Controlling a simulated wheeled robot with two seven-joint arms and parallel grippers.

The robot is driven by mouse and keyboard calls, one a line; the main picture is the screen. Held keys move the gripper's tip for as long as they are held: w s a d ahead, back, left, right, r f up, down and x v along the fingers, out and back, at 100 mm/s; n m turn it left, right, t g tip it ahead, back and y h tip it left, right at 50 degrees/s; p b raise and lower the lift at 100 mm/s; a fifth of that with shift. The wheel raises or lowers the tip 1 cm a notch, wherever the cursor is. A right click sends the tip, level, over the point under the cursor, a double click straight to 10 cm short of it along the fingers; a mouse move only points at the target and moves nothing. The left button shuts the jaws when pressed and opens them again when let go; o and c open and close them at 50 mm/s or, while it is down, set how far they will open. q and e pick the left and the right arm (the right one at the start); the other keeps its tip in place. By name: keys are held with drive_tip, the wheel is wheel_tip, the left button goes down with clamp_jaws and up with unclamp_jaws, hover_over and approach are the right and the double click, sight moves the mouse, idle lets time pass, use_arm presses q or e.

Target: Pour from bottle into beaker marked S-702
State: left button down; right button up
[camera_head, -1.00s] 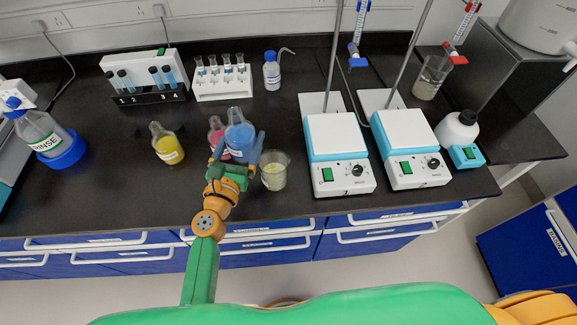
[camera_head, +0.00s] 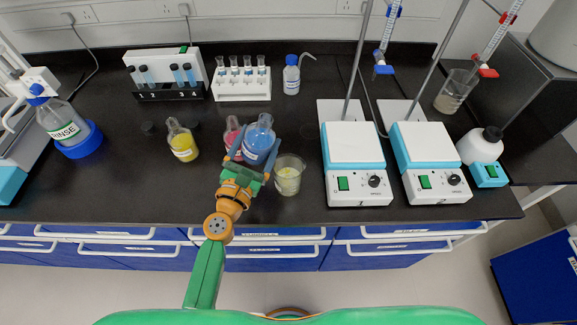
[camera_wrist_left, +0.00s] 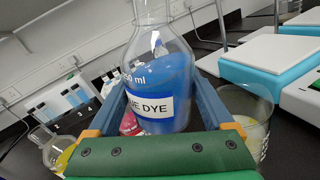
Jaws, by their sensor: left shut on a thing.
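A clear glass bottle of blue liquid (camera_head: 258,142) stands out near the middle of the bench; its label reads "...E DYE" in the left wrist view (camera_wrist_left: 152,105). My left gripper (camera_head: 255,158) is shut on this bottle, one blue finger on each side of its body. The bottle looks close to upright; I cannot tell whether its base touches the bench. A glass beaker with pale yellowish liquid (camera_head: 289,177) stands just right of the gripper, and it also shows at the right of the left wrist view (camera_wrist_left: 250,120). No S-702 marking is readable. My right gripper is not in view.
A pink-red flask (camera_head: 233,130) stands close left of the bottle, partly hidden. A yellow flask (camera_head: 183,143) is farther left. Two hotplate stirrers (camera_head: 355,165) (camera_head: 430,160) with stands and burettes are right of the beaker. Tube racks (camera_head: 242,90) (camera_head: 168,93) line the back.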

use_arm(q)
drive_tip(key=shift+s+d+f+m, duration=0.1)
drive_tip(key=shift+f+m, duration=0.15)
drive_tip(key=shift+m, duration=0.05)
drive_tip(key=shift+r, duration=0.15)
drive_tip(key=shift+m, duration=0.7)
drive_tip(key=shift+r+m, duration=0.5)
drive_tip(key=shift+s+d+r+m+p, duration=0.1)
drive_tip(key=shift+d+r+m+p, duration=0.2)
drive_tip(key=shift+r+m+p, duration=0.15)
drive_tip(key=shift+a+f+m+b, duration=0.1)
drive_tip(key=shift+f+m+b, duration=0.15)
drive_tip(key=shift+m+b, duration=0.25)
drive_tip(key=shift+w+a+m, duration=0.25)
drive_tip(key=shift+m, duration=0.1)
drive_tip(key=shift+s+d, duration=0.1)
